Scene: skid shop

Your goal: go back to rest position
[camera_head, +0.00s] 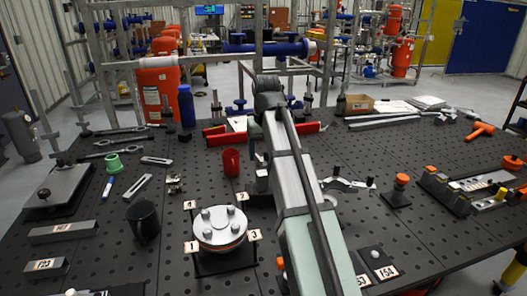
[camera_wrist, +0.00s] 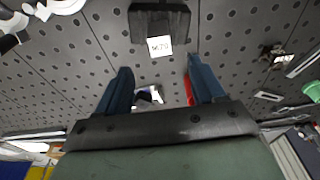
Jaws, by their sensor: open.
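My gripper (camera_wrist: 162,78) shows in the wrist view with its two dark blue fingers spread wide apart. Nothing is held between them. It is above the perforated dark table (camera_head: 400,235). A black block with a white label (camera_wrist: 159,46) lies beyond the fingertips, apart from them. In the head view my arm rises through the middle of the picture and hides the gripper. The rest position itself is not marked in either view.
A round flanged plate (camera_head: 220,228) stands front centre, with a dark mug (camera_head: 144,220) to its left. A red cup (camera_head: 231,162) and a blue bottle (camera_head: 187,106) stand farther back. An orange-topped part (camera_head: 401,181) is at right.

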